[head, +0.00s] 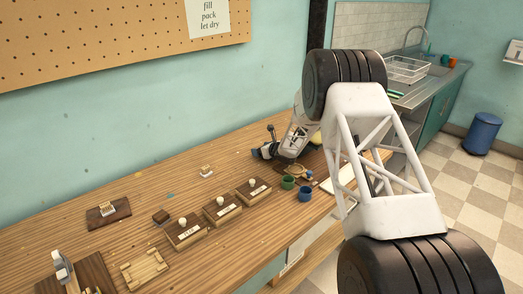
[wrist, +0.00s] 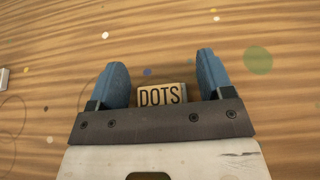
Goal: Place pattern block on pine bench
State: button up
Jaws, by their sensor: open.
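A pale rectangular block marked DOTS (wrist: 162,95) shows in the wrist view, between the two blue fingers of my gripper (wrist: 162,64). A gap shows on each side of it, so my gripper is open and does not hold it. The pine bench (wrist: 60,50) is the striped wooden surface around it; the fingers hide part of it. In the head view my gripper (head: 267,147) is low over the far part of the bench (head: 225,150). My arm hides things beyond it, and I cannot make out the DOTS block there.
Three lidded wooden boxes with white knobs, one of them nearest (head: 186,235), stand in a row. A green cup (head: 288,183) and a blue cup (head: 305,195) stand near the bench's front edge. A dark board (head: 108,214) and a wooden tray (head: 144,272) lie to the left.

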jog(key=shift+r, duration=0.2)
jog(key=shift+v, duration=6)
jog(key=shift+r, duration=0.1)
